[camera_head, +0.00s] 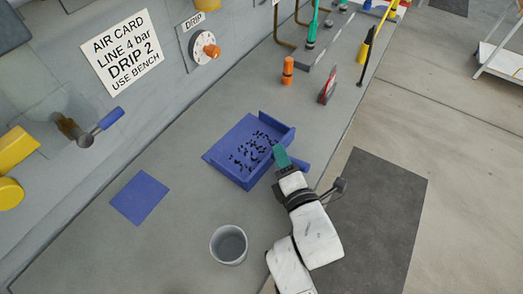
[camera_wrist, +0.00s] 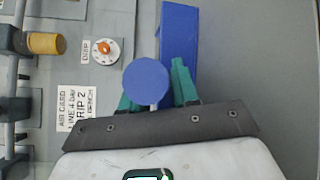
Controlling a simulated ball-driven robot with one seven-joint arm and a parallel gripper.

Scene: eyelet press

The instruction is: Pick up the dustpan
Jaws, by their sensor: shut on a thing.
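The dustpan (camera_head: 224,152) is a blue, shallow tray with raised walls and dark bits scattered on it, over the grey bench in the head view. My gripper (camera_head: 281,156), with teal fingers, is at its right-hand side. In the wrist view a round blue handle end (camera_wrist: 146,82) sits between the teal fingers of my gripper (camera_wrist: 155,90), with a blue strip of the pan (camera_wrist: 180,35) beyond. My gripper is shut on the dustpan's handle, which the fingers mostly hide in the head view. I cannot tell whether the pan touches the bench.
A flat blue square (camera_head: 140,198) and a grey cup (camera_head: 229,245) are on the bench at the lower left. A dark mat (camera_head: 385,220) lies on the floor at right.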

